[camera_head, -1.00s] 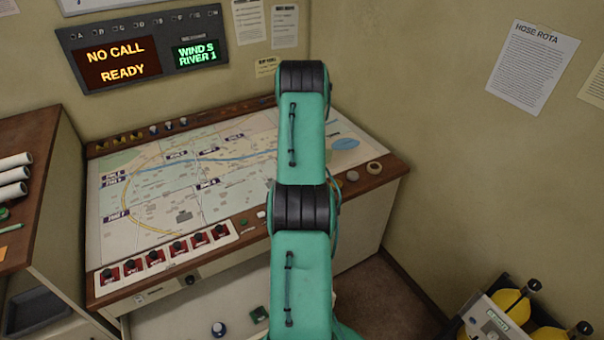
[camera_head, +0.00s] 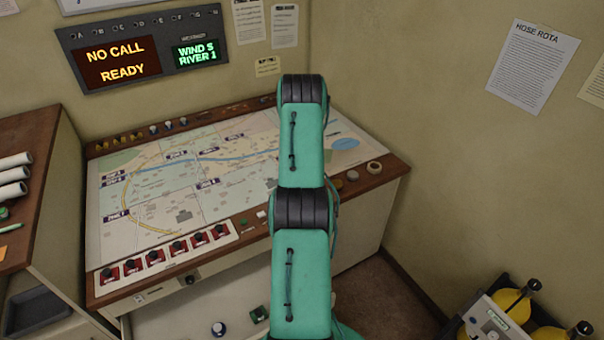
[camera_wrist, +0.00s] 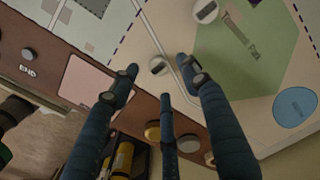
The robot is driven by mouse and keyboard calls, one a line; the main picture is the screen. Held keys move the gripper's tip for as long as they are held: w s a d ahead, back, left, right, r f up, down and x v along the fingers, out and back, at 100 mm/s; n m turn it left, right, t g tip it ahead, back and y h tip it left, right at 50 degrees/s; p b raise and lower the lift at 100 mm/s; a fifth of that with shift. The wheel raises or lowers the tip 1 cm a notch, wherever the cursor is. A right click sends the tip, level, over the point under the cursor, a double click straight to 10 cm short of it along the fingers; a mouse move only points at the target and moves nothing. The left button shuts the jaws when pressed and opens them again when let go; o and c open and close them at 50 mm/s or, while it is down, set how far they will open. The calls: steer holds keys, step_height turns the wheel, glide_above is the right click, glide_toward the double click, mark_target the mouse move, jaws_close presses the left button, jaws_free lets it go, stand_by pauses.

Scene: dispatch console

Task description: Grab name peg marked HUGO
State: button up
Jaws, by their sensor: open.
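My gripper (camera_wrist: 160,76) is open above the console in the wrist view, its dark blue fingers spread apart with nothing held. A small pale round piece with a dark bar (camera_wrist: 158,66) lies on the map between the fingertips, apparently below them. A similar round piece (camera_wrist: 205,11) is further up in that view. I cannot read HUGO on either piece. In the head view my arm hides the gripper and part of the map board (camera_head: 150,225). A row of small yellow, white and blue pegs (camera_head: 155,130) runs along the board's back edge; no names are readable.
Red switches (camera_head: 155,256) line the front edge. An END button (camera_wrist: 28,54) and pink pad (camera_wrist: 86,80) show in the wrist view. A tape roll (camera_head: 374,167) lies at the right corner. Yellow cylinders (camera_head: 512,303) stand on the right floor. The wall display (camera_head: 140,48) reads NO CALL READY.

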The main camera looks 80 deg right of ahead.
steer(key=shift+f, duration=0.1)
steer(key=shift+f, duration=2.55)
steer(key=shift+a, duration=0.1)
steer(key=shift+c, duration=0.5)
steer(key=c, duration=0.8)
